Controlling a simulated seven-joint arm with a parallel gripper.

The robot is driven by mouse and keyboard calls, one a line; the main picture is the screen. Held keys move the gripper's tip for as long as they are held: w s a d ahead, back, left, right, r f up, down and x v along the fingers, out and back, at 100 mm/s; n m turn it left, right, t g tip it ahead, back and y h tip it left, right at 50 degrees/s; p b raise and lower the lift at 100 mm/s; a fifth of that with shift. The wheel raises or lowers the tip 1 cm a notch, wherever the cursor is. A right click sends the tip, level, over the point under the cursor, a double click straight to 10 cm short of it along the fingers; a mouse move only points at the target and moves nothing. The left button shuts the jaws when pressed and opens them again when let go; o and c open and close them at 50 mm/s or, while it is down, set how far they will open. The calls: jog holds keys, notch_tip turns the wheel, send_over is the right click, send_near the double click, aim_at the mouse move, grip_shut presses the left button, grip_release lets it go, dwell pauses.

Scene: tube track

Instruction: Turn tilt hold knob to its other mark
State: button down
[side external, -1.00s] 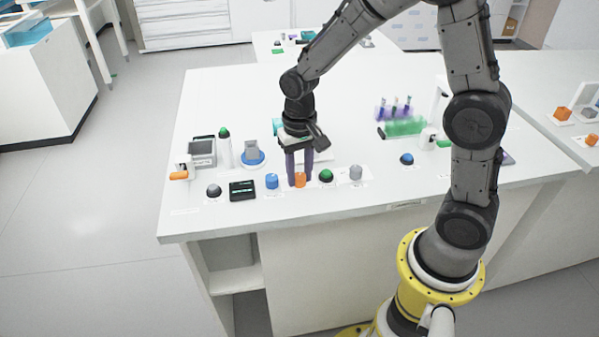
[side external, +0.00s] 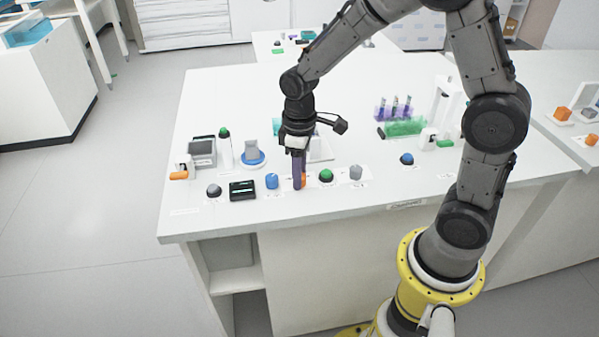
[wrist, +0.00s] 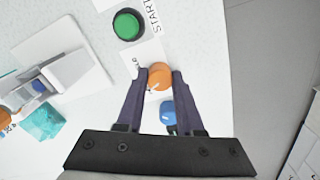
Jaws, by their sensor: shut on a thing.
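The orange knob (wrist: 159,76) stands on the bench by a small label, partly covered by the gripper, that seems to end in "LD". My gripper (side external: 298,184) reaches straight down over it with two purple fingers. In the wrist view the fingertips (wrist: 161,80) are on opposite sides of the knob, shut on it. In the side view the fingers line up and hide most of the orange knob (side external: 304,180). I cannot read a pointer or marks on the knob.
A blue knob (side external: 272,181) stands close to the left, and a green button (side external: 326,175) and a grey knob (side external: 356,172) to the right. A black display box (side external: 242,190) and a dark grey knob (side external: 214,190) are farther left. The bench front edge is near.

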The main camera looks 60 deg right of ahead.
jog(key=shift+r+n, duration=0.1)
jog(key=shift+n, duration=0.9)
jog(key=shift+w, duration=0.1)
jog(key=c, duration=0.5)
grip_release()
jog(key=shift+c, duration=0.2)
notch_tip(320, 180, up, 14)
